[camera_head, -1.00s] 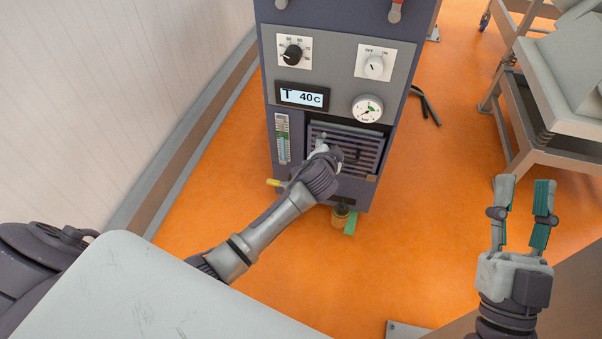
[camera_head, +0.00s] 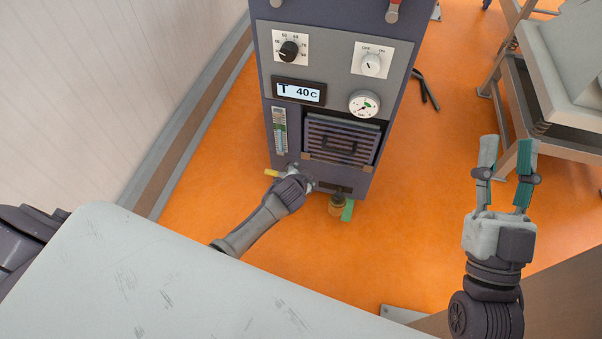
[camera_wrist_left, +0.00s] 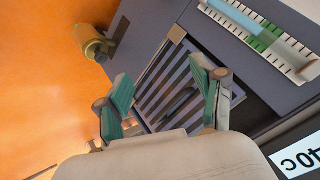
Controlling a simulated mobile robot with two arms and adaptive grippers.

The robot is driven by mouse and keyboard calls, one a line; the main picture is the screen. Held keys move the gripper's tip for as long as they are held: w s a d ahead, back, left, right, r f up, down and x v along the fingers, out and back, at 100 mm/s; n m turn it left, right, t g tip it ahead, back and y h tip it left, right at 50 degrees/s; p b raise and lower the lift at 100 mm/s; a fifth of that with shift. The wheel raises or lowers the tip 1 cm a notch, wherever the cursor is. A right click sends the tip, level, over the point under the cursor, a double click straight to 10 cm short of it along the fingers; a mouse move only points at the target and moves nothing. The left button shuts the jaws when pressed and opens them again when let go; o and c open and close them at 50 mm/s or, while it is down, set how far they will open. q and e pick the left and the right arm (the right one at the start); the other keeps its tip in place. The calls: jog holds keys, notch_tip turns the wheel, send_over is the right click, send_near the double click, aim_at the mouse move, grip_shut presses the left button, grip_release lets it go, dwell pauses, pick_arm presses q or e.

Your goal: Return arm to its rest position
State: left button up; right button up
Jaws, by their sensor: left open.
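My left arm comes in from the left past the pale table, and its gripper (camera_head: 300,174) is in front of the lower part of the dark machine. In the head view its fingers are mostly hidden behind the wrist. In the left wrist view my left gripper (camera_wrist_left: 165,95) is open and empty. Its green-padded fingers are apart, with the louvred panel (camera_wrist_left: 170,85) of the machine beyond them. My right gripper (camera_head: 506,170) is raised at the right, open and empty, its fingers pointing up in the picture.
The machine (camera_head: 330,70) carries dials and a display reading 40 C. A yellow valve (camera_head: 272,173) and a brass-coloured fitting (camera_head: 336,206) are low on it. The pale table (camera_head: 150,270) fills the lower left. A metal cart (camera_head: 560,140) stands at the right. Orange floor lies between.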

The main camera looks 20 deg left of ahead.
dwell(0.4)
